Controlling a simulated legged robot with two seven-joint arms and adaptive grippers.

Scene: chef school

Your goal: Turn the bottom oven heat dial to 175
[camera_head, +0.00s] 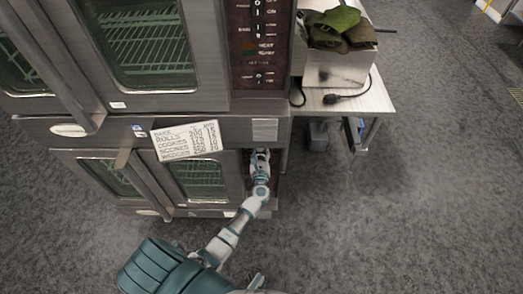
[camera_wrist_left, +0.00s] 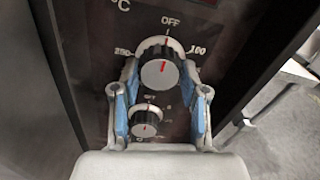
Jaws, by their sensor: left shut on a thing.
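The bottom oven's heat dial (camera_wrist_left: 160,72) is a large black knob with a grey face. Its red mark points up, close to OFF. The scale reads 100 at the right and 250 at the left. My left gripper (camera_wrist_left: 161,78) has its blue finger pads on both sides of this dial and is shut on it. A smaller dial (camera_wrist_left: 146,122) sits below, between the fingers. In the head view my left gripper (camera_head: 261,158) is at the right side of the bottom oven (camera_head: 228,168) and hides its controls. My right gripper is not in view.
The top oven (camera_head: 215,60) and its control panel (camera_head: 258,45) are above. A paper list (camera_head: 187,140) hangs between the ovens. A side table (camera_head: 352,100) with a metal box (camera_head: 335,70) and cloths stands at the right. The grey floor (camera_head: 420,210) is clear.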

